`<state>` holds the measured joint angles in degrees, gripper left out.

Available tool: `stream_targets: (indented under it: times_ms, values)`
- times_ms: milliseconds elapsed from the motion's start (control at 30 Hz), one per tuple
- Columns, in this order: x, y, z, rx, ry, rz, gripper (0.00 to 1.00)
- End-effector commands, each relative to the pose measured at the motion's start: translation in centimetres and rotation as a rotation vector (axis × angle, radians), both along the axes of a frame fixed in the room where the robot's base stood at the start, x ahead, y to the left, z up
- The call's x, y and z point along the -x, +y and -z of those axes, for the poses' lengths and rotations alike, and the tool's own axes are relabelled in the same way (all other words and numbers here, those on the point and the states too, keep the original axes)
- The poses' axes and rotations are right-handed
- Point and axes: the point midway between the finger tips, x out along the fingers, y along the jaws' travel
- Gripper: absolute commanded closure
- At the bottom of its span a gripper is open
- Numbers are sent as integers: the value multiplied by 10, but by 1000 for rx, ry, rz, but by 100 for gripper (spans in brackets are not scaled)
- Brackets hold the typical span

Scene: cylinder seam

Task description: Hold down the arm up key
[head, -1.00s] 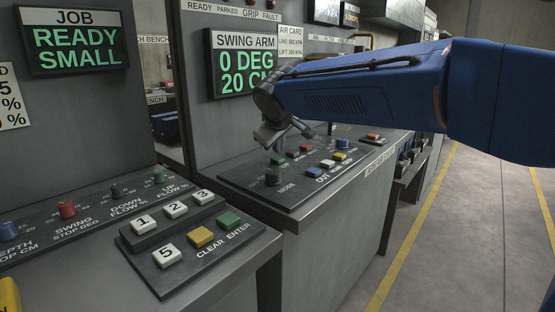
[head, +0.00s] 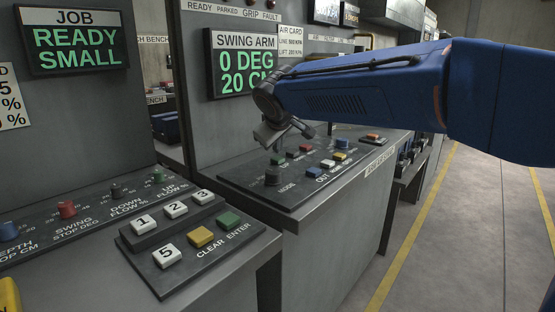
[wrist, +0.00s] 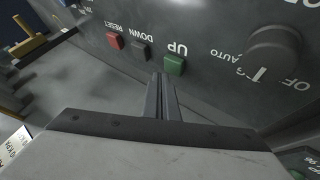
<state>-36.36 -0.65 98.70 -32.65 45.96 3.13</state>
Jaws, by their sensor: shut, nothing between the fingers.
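The arm up key is a green square button marked UP (wrist: 174,65) on the dark sloped panel in the wrist view. The SWING ARM display (head: 247,72) reads 0 DEG and 20 CM.
A dark DOWN key (wrist: 143,50) and a red RESET key (wrist: 115,41) sit in the same row. A round dark MODE knob (head: 272,177) stands close by on the panel. Blue, white and yellow keys lie nearer the panel's front edge. A keypad console (head: 190,240) stands at left.

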Motion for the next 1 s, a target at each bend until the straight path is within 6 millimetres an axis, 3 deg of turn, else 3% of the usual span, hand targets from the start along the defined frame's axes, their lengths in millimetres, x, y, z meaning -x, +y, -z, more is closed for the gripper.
stream_targets:
  times_ms: [1000]
  values:
    - [0,0,8,-1,0,1,100]
